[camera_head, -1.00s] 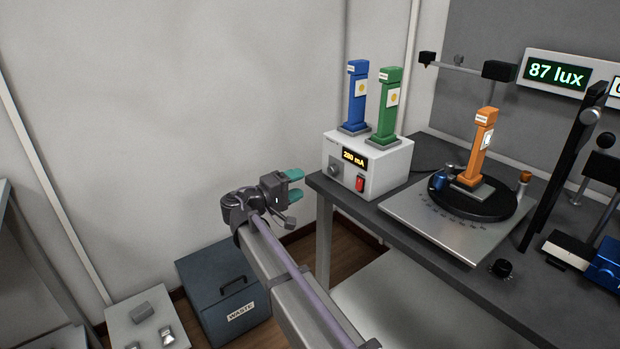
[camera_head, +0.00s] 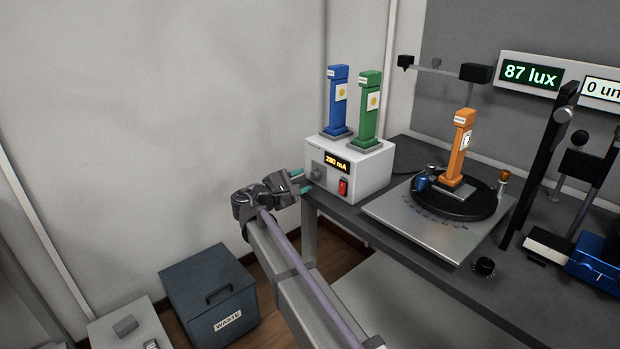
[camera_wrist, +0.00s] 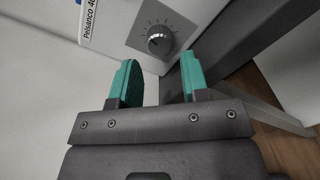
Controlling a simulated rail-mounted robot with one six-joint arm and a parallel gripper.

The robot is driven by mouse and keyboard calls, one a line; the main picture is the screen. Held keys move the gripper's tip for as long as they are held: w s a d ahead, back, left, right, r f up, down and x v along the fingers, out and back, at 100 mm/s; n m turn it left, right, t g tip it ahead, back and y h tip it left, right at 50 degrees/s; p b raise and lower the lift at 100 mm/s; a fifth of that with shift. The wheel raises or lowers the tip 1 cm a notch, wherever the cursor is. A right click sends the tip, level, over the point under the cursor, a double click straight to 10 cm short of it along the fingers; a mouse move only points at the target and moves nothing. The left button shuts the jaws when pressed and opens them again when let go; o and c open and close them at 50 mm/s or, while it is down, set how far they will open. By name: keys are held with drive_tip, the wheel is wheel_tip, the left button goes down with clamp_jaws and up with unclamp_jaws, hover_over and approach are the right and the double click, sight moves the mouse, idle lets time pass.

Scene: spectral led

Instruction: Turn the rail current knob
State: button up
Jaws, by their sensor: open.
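My gripper (camera_head: 296,181) is at the box's left front, close to the knob. In the wrist view my gripper (camera_wrist: 158,78) has its two teal fingers apart, with nothing between them. The knob lies just beyond the fingertips, between their lines, and appears not to be touched.
A red switch (camera_head: 343,187) is right of the knob. Blue (camera_head: 338,103) and green (camera_head: 368,112) LED posts stand on the box. An orange post (camera_head: 460,150) stands on a turntable to the right. The dark bench (camera_head: 345,217) lies under the box; a waste bin (camera_head: 210,295) is below.

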sight(312, 176)
drive_tip(key=x, duration=0.3)
drive_tip(key=shift+w+d, duration=0.25)
drive_tip(key=c, duration=0.6)
drive_tip(key=shift+m, duration=1.1)
drive_tip(key=o, duration=0.6)
drive_tip(key=shift+a, duration=0.1)
drive_tip(key=v, duration=1)
drive_tip(key=shift+s+a, duration=0.25)
drive_tip(key=shift+s, duration=0.05)
